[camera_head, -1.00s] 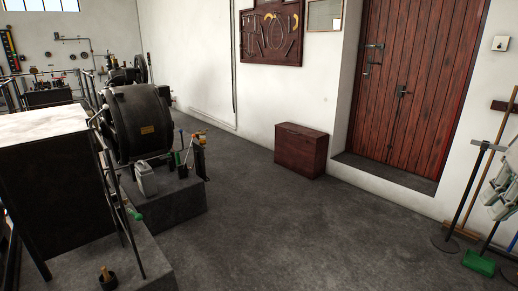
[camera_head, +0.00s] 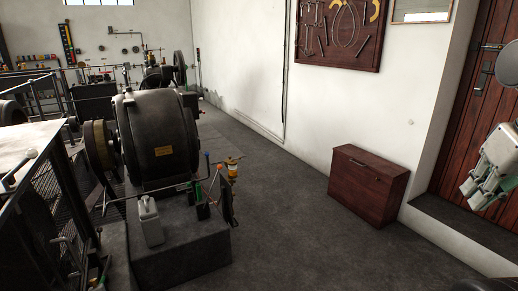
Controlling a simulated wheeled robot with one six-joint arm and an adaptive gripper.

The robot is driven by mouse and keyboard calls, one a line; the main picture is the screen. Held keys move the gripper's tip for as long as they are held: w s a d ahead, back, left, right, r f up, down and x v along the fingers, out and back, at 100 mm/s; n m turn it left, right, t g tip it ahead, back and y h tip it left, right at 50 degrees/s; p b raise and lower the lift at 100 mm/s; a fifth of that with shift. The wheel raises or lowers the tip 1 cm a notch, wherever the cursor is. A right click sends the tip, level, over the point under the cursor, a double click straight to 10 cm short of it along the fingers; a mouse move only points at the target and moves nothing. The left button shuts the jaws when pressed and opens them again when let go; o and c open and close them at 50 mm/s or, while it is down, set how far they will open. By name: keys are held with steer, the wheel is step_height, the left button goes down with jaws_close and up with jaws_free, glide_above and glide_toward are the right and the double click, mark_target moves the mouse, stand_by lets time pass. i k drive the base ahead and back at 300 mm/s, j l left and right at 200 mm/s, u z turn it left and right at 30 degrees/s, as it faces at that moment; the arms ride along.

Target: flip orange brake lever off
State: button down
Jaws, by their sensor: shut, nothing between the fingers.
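A small orange-yellow part (camera_head: 233,168) shows at the right front of the large black dynamo (camera_head: 158,137), above a dark upright piece. It is too small to tell whether this is the orange brake lever or how it is set. Thin levers with a blue tip (camera_head: 207,155) and a red tip (camera_head: 219,168) stand beside it. My gripper (camera_head: 474,196), pale grey-green, hangs at the right edge of the view, shut and empty. It is well apart from the dynamo and its levers.
The dynamo sits on a dark plinth (camera_head: 185,255) with a pale can (camera_head: 150,222) on it. A mesh guard (camera_head: 70,205) stands at the left. A brown wooden chest (camera_head: 368,185) stands by the wall. The floor (camera_head: 290,220) between plinth and chest is clear.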

mark_target(219, 167)
steer(key=i+u, duration=0.2)
steer(key=i, duration=0.35)
steer(key=i+u, duration=0.15)
steer(key=i, duration=0.4)
steer(key=i+l+u, duration=0.2)
steer(key=i, duration=0.35)
steer(key=i+l+u, duration=0.2)
steer(key=i, duration=0.6)
steer(key=z, duration=0.2)
